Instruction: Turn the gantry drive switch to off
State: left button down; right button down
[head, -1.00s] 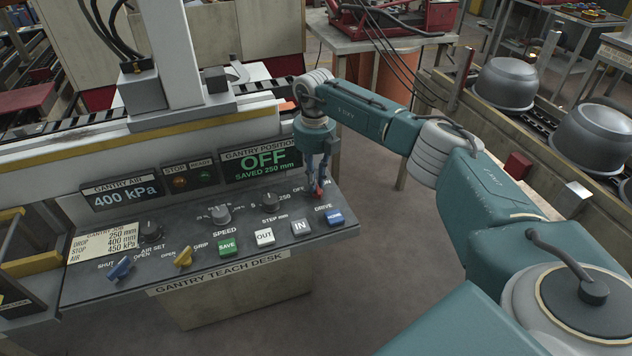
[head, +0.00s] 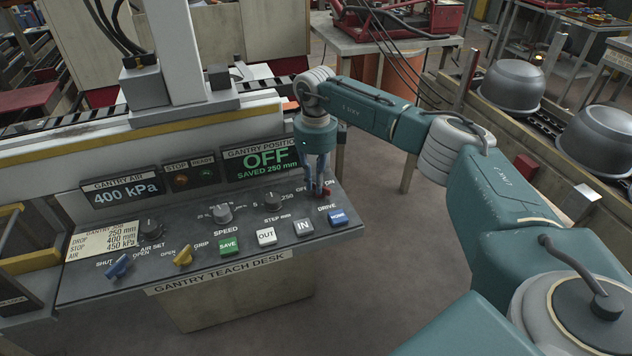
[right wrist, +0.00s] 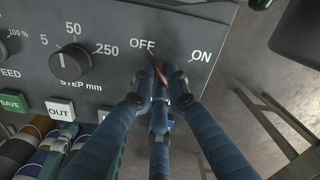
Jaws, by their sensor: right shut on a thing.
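The red drive switch (head: 326,191) sits at the right end of the gantry teach desk (head: 215,262), above the DRIVE label. In the right wrist view its reddish handle (right wrist: 160,72) lies between the fingertips, its upper end toward the OFF mark, with the ON mark farther right. My right gripper (head: 318,186) reaches down from above and is shut on the switch; it also shows in the right wrist view (right wrist: 161,88). The fingers hide much of the handle, so its exact angle is hard to tell. The gantry position display (head: 264,159) reads OFF. My left gripper is not in view.
Close to the gripper are the step knob (head: 272,201), the IN button (head: 303,228) and the blue button (head: 338,217). The speed knob (head: 221,214) is farther left. Open floor lies right of the desk, before a conveyor with metal pots (head: 513,84).

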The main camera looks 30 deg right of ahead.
jog(key=shift+r+n, duration=0.15)
jog(key=shift+n, duration=0.45)
jog(key=shift+w, duration=0.1)
jog(key=c, duration=1.7)
grip_release()
notch_tip(320, 180, up, 12)
jog(key=shift+f, duration=0.1)
jog(key=shift+s, duration=0.2)
